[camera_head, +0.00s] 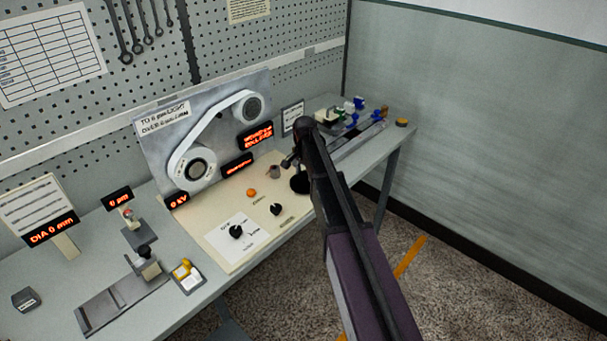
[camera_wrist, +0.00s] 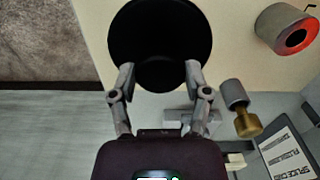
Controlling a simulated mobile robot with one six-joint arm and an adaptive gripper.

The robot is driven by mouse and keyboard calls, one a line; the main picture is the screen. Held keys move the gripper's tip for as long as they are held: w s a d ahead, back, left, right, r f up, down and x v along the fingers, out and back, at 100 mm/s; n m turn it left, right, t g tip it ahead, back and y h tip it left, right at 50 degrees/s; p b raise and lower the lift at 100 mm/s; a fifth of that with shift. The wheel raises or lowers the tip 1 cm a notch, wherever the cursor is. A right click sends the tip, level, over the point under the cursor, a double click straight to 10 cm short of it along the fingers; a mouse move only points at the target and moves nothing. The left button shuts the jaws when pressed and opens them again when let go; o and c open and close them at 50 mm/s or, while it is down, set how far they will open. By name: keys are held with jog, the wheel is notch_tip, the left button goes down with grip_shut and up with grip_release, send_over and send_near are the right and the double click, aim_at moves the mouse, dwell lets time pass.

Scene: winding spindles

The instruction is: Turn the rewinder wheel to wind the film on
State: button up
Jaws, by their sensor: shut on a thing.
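A round black wheel (camera_wrist: 160,30), which looks like the rewinder wheel, fills the top middle of the wrist view. In the head view it shows as a dark disc (camera_head: 300,184) at the right end of the cream panel (camera_head: 215,242), partly hidden by my arm. My gripper (camera_wrist: 160,70) has its two fingers on either side of the wheel's near edge, shut on it. In the head view my gripper (camera_head: 291,161) is small and partly hidden by my arm. A white band (camera_head: 222,112) runs between two reels on the upright grey board.
A grey cylinder with a red top (camera_wrist: 292,30) and a brass-tipped grey post (camera_wrist: 240,108) stand close to my gripper's right in the wrist view. Knobs (camera_head: 236,231) and an orange button (camera_head: 251,192) sit on the panel. Several small items crowd the bench's far end.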

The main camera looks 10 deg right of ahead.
jog(key=shift+s+d+m, duration=0.1)
jog(key=shift+s+m, duration=0.05)
jog(key=shift+m, duration=2.15)
jog(key=o, duration=1.1)
jog(key=shift+o, duration=0.2)
